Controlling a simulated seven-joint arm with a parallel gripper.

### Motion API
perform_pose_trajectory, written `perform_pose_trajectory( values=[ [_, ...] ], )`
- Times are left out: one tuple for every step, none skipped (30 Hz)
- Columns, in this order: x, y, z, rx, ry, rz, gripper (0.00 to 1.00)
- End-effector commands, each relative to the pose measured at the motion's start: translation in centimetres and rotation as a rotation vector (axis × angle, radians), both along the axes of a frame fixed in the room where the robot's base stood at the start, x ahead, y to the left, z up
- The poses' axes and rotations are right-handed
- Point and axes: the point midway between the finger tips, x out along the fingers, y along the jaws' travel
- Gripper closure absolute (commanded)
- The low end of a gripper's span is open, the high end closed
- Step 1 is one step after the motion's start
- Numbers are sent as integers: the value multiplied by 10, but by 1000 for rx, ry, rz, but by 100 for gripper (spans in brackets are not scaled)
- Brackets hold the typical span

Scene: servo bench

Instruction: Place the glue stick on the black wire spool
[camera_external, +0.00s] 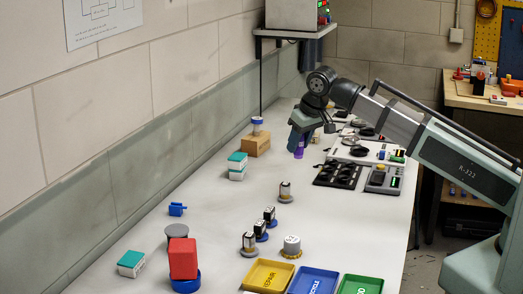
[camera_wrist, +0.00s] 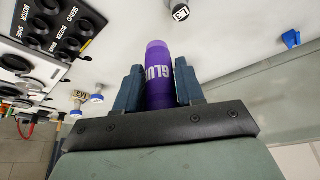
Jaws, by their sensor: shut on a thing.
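The purple glue stick (camera_wrist: 158,75), with white lettering, stands between the two fingers of my gripper (camera_wrist: 160,88) in the wrist view. My gripper is shut on it. In the external view my gripper (camera_external: 300,143) hangs over the far part of the bench, with the purple end of the glue stick (camera_external: 299,153) showing below it. Small dark round things (camera_external: 358,151) sit on a white panel to the right of my gripper. I cannot tell which of them is the black wire spool.
A black tray with round wells (camera_external: 338,174) and a grey device (camera_external: 383,179) lie right of my gripper. A cardboard-coloured block (camera_external: 256,145) and teal-and-white boxes (camera_external: 237,166) stand left. A red block (camera_external: 183,258) and yellow, blue and green bins (camera_external: 268,275) are nearer. The mid-bench has clear room.

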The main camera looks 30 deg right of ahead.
Motion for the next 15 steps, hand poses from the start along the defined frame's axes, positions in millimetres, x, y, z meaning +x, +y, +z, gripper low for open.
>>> perform_pose_trajectory(
  values=[
    [-6, 19, 1, 0, 0, 28, 91],
    [-9, 29, 1, 0, 0, 42, 91],
    [-14, 41, 2, 0, 0, 62, 91],
    [-18, 50, 2, 0, 0, 76, 91],
    [-22, 60, 2, 0, 0, 90, 91],
    [-27, 73, 3, 1, 0, 108, 91],
    [-31, 82, 3, 0, 0, 123, 91],
    [-35, 92, 4, 0, 0, 138, 91],
    [-41, 105, 4, 0, 0, 157, 91],
    [-45, 114, 5, 0, 0, 171, 91],
    [-50, 124, 5, 0, 0, 186, 91],
    [-56, 137, 6, 0, 0, 204, 91],
    [-61, 147, 6, 0, 0, 220, 91],
    [-66, 156, 6, 0, 0, 233, 91],
    [-73, 170, 7, 0, 0, 253, 91]
  ],
)
